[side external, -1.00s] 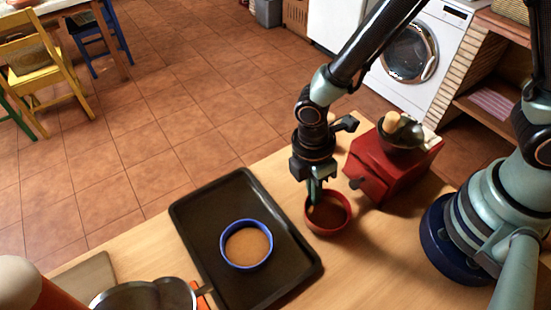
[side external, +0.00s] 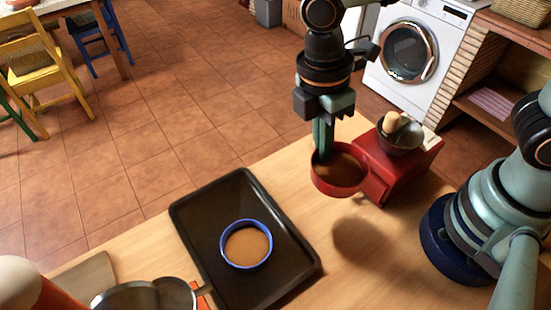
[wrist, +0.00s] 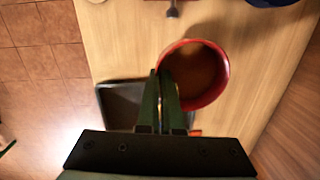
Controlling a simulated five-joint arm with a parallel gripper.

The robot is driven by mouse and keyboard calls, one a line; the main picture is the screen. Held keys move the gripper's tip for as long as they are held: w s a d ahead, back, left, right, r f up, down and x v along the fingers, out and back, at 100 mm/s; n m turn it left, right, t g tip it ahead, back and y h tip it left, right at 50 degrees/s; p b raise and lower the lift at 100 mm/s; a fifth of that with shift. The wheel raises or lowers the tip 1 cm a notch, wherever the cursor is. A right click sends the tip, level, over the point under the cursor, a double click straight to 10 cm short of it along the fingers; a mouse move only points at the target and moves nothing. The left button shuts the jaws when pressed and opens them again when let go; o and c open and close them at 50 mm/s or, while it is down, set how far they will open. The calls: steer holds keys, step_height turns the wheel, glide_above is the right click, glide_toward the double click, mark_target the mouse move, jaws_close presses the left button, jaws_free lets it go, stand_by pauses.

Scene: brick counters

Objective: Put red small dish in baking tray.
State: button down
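The red small dish (side external: 338,178) hangs in the air above the counter, held at its left rim, with its shadow on the wood below. It has a brown inside or filling. My gripper (side external: 322,155) is shut on its rim; in the wrist view the two fingers (wrist: 164,100) pinch the left wall of the red dish (wrist: 222,75). The black baking tray (side external: 205,215) lies on the counter to the left of and below the dish. In the wrist view the tray (wrist: 115,105) shows partly behind the fingers.
A blue-rimmed dish (side external: 246,244) with brown content sits in the tray's middle. A red box-shaped grinder (side external: 400,165) stands right of the held dish. A metal pan (side external: 150,294) is at the front left, near a board (side external: 85,277). The tray's far part is bare.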

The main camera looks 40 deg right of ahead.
step_height(320, 180, up, 6)
steer(key=shift+f, duration=0.2)
steer(key=shift+w+a+r, duration=0.15)
steer(key=shift+r, duration=0.15)
steer(key=w+a+r, duration=0.2)
steer(key=w+a, duration=0.5)
steer(key=a, duration=0.2)
steer(key=n, duration=0.2)
glide_above(201, 212)
steer(key=f, duration=0.2)
step_height(201, 212, down, 19)
steer(key=shift+w+a+f, duration=0.1)
steer(key=shift+w+f, duration=0.05)
steer(key=shift+f, duration=0.1)
steer(key=c, duration=1.1)
jaws_free()
